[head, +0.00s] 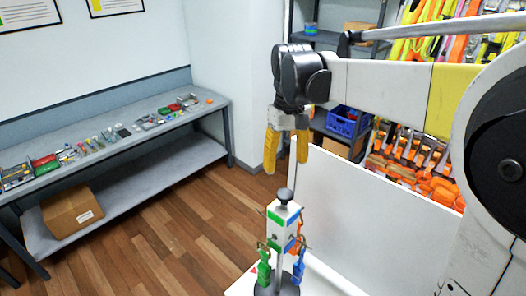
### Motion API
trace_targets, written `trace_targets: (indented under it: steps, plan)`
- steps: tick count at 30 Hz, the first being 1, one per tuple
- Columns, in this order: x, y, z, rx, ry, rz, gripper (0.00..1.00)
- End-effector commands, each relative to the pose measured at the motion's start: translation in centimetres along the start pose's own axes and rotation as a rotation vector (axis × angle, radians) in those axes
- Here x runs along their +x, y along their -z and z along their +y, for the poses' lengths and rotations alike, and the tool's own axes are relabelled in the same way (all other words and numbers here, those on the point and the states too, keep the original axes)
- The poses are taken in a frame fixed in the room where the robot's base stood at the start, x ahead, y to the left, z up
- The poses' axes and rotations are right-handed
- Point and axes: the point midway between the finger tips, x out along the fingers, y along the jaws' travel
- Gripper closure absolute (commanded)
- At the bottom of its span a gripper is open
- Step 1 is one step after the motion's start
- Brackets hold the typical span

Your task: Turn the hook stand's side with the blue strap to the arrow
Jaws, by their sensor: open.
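The hook stand (283,221) is a white upright block with a dark round knob (284,195) on top and a dark base at the bottom edge of the head view. A blue strap (298,267) hangs low on its right side. A green strap (264,269) hangs on its left side, where the face carries green marks. A small red mark (254,270), perhaps the arrow, shows on the white surface left of the stand. My gripper (286,152) has yellow fingers, is open and empty, and appears above the knob, apart from it.
A white upright panel (360,210) stands right of and behind the stand. A grey workbench (120,148) with small parts runs along the left wall, with a cardboard box (72,211) on its lower shelf. Orange and yellow straps hang at the right; a blue crate (343,122) sits behind.

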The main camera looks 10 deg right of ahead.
Motion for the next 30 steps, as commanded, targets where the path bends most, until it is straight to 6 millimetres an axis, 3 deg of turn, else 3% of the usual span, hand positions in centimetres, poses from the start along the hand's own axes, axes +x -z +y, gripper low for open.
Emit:
trace_targets:
  steps: [18, 30]
  plan:
    - [9.8, 0.1, 0.0, 0.000, 0.000, -0.001, 0.35]
    - [10.7, 0.0, 0.0, 0.000, 0.000, -0.001, 0.35]
